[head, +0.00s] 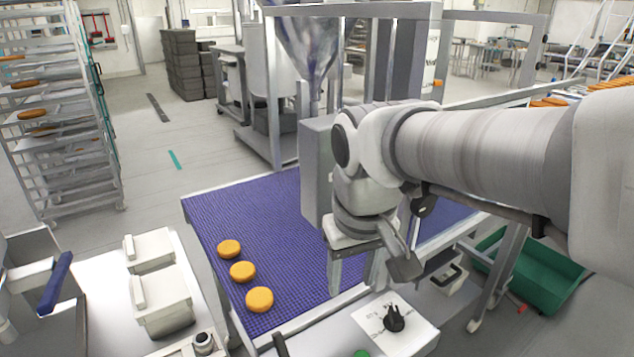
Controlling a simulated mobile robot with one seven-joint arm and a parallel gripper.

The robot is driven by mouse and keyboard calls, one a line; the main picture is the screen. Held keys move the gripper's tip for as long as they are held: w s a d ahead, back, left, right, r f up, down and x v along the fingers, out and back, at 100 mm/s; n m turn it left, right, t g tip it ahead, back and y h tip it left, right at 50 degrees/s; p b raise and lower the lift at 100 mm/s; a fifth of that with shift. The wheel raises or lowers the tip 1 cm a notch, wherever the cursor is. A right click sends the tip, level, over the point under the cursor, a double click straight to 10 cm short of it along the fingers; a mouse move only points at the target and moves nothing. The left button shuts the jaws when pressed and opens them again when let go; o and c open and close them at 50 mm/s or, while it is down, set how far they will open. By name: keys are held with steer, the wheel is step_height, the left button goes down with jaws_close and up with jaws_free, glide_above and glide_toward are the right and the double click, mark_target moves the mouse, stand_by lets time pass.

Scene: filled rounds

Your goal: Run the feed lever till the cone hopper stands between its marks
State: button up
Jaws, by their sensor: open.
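The cone hopper (312,48) is a shiny, see-through or reflective cone at the top middle, narrowing to a spout above the grey housing (316,165). Its top is cut off by the picture edge, and I cannot make out its marks or fill level. A black knob with a raised grip (393,319) sits on a white plate at the front of the line. A dark bar (280,345) stands at the belt's near edge, cut off below; I cannot tell which is the feed lever. My gripper (354,284) is open, pointing down, apart from the knob, up and left of it.
Three orange-brown rounds (242,272) lie on the blue belt (280,225). A green button (361,353) is at the bottom edge. A green crate (545,278) stands on the floor at right. White bins (165,302) are at left, and a rack (65,120) stands behind.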

mark_target(280, 341)
steer(key=w+a+f+n+g, duration=0.1)
steer(key=a+f+n, duration=0.1)
steer(key=a, duration=0.4)
steer(key=w+a+f+n+g, duration=0.1)
steer(key=w+a+f, duration=0.1)
steer(key=a, duration=0.4)
step_height(280, 341, down, 17)
steer(key=shift+s+f+b, duration=0.15)
steer(key=shift+b, duration=1.05)
jaws_close()
